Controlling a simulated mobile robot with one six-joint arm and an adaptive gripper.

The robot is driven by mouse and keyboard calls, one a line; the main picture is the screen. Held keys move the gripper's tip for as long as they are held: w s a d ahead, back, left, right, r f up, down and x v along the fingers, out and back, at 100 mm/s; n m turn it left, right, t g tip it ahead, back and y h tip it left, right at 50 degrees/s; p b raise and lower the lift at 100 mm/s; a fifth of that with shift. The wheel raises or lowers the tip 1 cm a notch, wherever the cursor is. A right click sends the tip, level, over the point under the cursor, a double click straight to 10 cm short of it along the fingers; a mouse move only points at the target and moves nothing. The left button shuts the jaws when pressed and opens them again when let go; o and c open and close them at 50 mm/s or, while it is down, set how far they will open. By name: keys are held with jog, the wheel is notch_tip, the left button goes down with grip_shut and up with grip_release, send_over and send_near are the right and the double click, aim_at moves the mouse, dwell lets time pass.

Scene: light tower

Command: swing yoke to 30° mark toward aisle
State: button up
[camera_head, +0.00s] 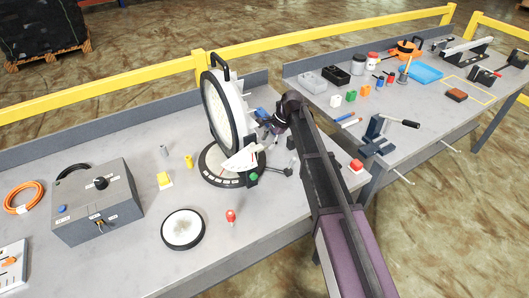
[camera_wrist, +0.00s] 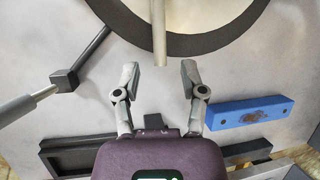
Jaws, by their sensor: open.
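The round lamp head (camera_head: 217,110) stands upright on the bench with a black handle on top. Its yoke has a white wedge-shaped plate (camera_head: 241,160) low on the right. Below it is a dark round base (camera_head: 216,176) with pale marks on its rim; I cannot read the degrees. My gripper (camera_head: 268,134) is beside the lamp's right side. In the wrist view my gripper (camera_wrist: 160,78) is open. A pale bar (camera_wrist: 158,30) ends just ahead of the fingertips, between them and apart from both. A dark curved ring (camera_wrist: 205,43) lies beyond.
A blue block (camera_wrist: 249,112) is right of the fingers, and a grey rod with a dark end (camera_wrist: 65,80) is left. A grey control box (camera_head: 97,200), white disc (camera_head: 183,229) and red knob (camera_head: 231,215) stand on the bench. A yellow rail (camera_head: 290,42) runs behind.

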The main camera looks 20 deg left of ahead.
jog(key=shift+b+x, duration=1.4)
jog(key=shift+x, duration=0.45)
grip_shut()
